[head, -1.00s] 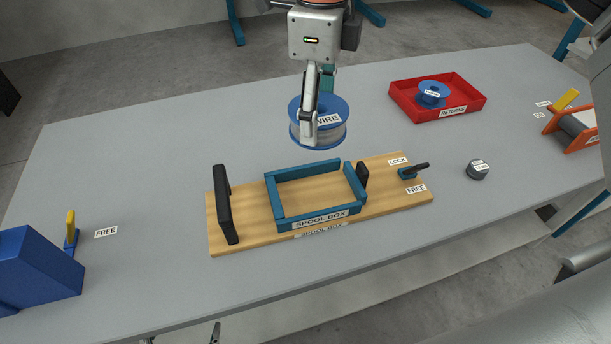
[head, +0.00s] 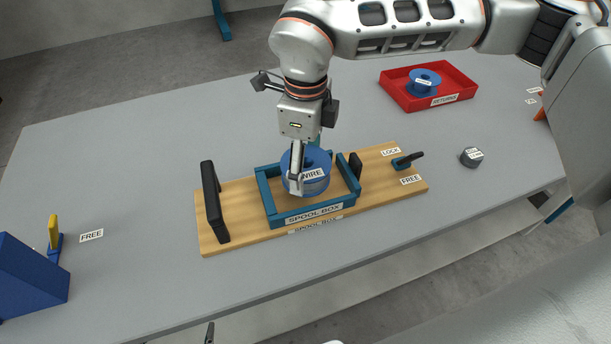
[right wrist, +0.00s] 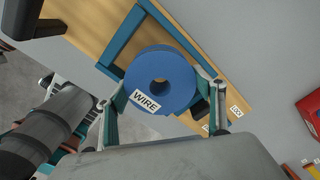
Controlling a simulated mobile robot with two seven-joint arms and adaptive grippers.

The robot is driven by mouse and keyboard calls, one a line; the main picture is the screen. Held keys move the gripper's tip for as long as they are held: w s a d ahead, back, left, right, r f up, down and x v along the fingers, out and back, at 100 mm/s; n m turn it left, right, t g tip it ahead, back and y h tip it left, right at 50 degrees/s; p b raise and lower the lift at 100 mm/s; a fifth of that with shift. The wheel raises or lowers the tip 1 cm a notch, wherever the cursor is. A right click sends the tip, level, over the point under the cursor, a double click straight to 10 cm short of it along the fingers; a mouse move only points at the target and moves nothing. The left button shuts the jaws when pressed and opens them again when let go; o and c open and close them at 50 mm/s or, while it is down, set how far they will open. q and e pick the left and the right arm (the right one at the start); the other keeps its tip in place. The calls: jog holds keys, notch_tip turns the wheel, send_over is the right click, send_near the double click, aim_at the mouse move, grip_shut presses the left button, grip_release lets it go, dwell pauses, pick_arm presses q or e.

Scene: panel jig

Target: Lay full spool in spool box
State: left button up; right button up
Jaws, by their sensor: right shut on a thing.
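The full spool (head: 318,187), blue with a WIRE label, is gripped by my right gripper (head: 296,188). It is upright, flanges level, within the outline of the blue-walled spool box (head: 265,195). Its lower part shows behind the front wall; I cannot tell whether it touches the box floor. In the right wrist view the spool (right wrist: 178,68) sits between the two fingers (right wrist: 165,108), with box walls (right wrist: 122,42) beside it. My left gripper cannot be made out.
The wooden board (head: 235,235) carries a black upright (head: 213,203) at left and a lock lever (head: 405,161) at right. A red returns tray (head: 455,99) holds another blue spool (head: 425,80). A dark round piece (head: 471,156) lies right. The table's left middle is clear.

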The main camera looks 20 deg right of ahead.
jog(key=shift+f, duration=2.05)
jog(key=shift+f, duration=0.2)
jog(key=o, duration=1.2)
jog(key=shift+r, duration=0.15)
notch_tip(320, 180, up, 12)
jog(key=shift+p, duration=0.35)
jog(key=shift+s, duration=0.1)
